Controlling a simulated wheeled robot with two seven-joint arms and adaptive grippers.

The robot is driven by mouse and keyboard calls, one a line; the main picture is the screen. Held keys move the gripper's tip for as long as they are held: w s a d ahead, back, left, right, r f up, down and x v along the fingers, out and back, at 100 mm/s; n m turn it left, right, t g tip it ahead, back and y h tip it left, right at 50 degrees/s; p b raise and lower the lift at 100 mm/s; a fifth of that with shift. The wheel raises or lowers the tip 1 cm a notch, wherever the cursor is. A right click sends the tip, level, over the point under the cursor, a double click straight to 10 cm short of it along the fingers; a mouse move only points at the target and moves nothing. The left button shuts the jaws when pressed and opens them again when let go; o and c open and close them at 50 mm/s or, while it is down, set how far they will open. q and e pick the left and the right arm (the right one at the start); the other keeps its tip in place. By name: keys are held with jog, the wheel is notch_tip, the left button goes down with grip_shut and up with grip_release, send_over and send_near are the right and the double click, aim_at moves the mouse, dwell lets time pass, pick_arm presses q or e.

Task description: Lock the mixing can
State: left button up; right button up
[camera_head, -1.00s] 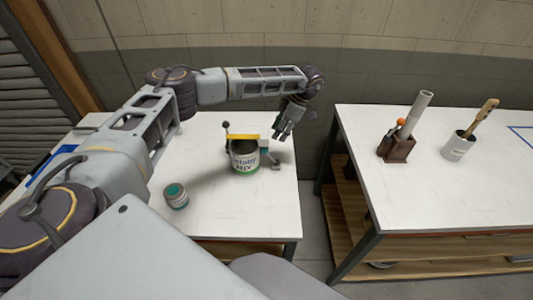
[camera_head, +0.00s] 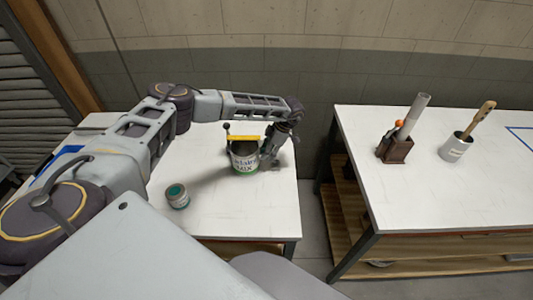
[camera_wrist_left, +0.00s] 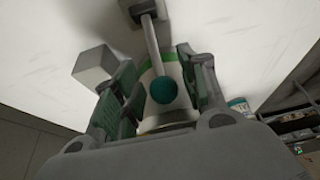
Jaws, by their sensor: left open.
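The mixing can (camera_head: 242,163), open-topped with a printed label, stands upright on the left table with a yellow bar (camera_head: 243,138) across its rim. My left gripper (camera_head: 268,158) is low at the can's right side, fingers pointing down. In the left wrist view my open left gripper (camera_wrist_left: 162,92) has its fingers on either side of a teal ball knob (camera_wrist_left: 164,90) on a grey lever (camera_wrist_left: 152,42). The can's pale wall (camera_wrist_left: 150,122) shows behind the knob, partly hidden by the gripper. I cannot tell whether either finger touches the knob.
A small teal-lidded jar (camera_head: 177,196) stands at the front left of the can. A black knob (camera_head: 226,127) rises behind the can. On the right table (camera_head: 430,200) are a brown holder (camera_head: 396,149) with a tube and a white pot (camera_head: 456,149) with a brush. A gap separates the tables.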

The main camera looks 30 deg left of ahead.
pick_arm(q)
jog(key=shift+x, duration=0.8)
jog(key=shift+c, duration=0.4)
grip_shut()
